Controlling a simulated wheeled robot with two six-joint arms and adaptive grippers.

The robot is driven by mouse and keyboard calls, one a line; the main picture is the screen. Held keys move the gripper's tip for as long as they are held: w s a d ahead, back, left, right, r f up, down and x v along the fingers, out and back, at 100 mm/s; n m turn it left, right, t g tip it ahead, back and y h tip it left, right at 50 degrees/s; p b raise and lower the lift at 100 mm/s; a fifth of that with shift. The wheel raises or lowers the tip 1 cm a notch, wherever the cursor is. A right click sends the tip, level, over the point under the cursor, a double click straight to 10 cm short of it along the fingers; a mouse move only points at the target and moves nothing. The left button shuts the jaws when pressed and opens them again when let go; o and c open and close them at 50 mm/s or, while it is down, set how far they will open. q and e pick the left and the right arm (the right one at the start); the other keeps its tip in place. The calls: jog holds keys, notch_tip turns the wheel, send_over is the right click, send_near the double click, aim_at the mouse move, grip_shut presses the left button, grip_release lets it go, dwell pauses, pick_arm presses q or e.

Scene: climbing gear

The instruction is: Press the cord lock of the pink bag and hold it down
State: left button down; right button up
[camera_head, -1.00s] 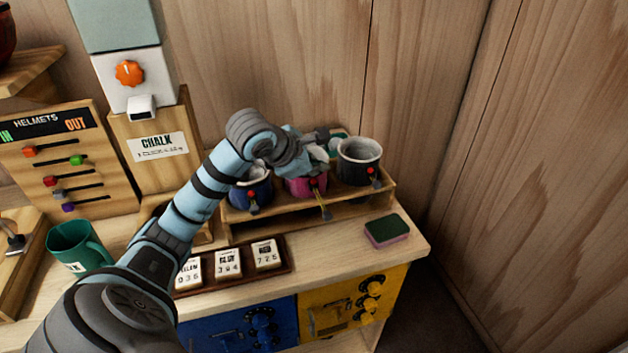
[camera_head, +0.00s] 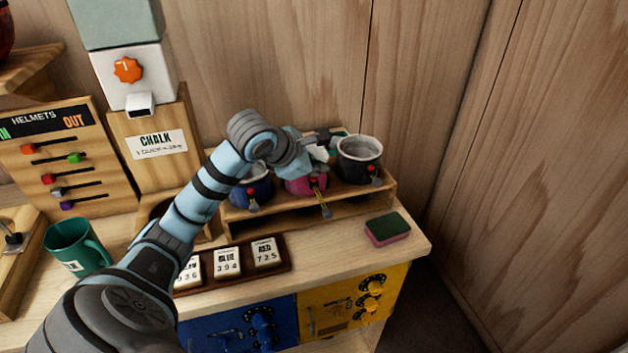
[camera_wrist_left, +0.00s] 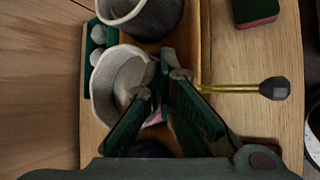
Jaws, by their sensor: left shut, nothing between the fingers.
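The pink bag (camera_head: 306,186) stands in the middle of a wooden rack, between a blue bag (camera_head: 252,190) and a black bag (camera_head: 358,165). Its red cord lock (camera_head: 312,182) sits on its front, with yellowish cords hanging below. In the left wrist view the pink bag's pale rim (camera_wrist_left: 107,75) shows, with a cord ending in a dark tip (camera_wrist_left: 274,88). My left gripper (camera_wrist_left: 160,85) is shut and empty, over the front side of the pink bag. It hides the lock in the wrist view, so I cannot tell whether it touches it. My right gripper is out of view.
The wooden rack (camera_head: 285,218) stands near the back wall. A green and pink sponge (camera_head: 387,229) lies at its right front. A tray with number blocks (camera_head: 228,262) lies in front, and a green mug (camera_head: 75,245) stands at the left.

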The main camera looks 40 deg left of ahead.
aim_at(316, 182)
pick_arm(q)
jog(key=shift+f+b, duration=0.4)
jog(key=shift+f, duration=0.05)
dwell(0.6)
jog(key=shift+r+p, duration=0.65)
jog(key=shift+r, duration=0.25)
notch_tip(316, 182, up, 5)
jog(key=p, duration=0.4)
dwell(0.9)
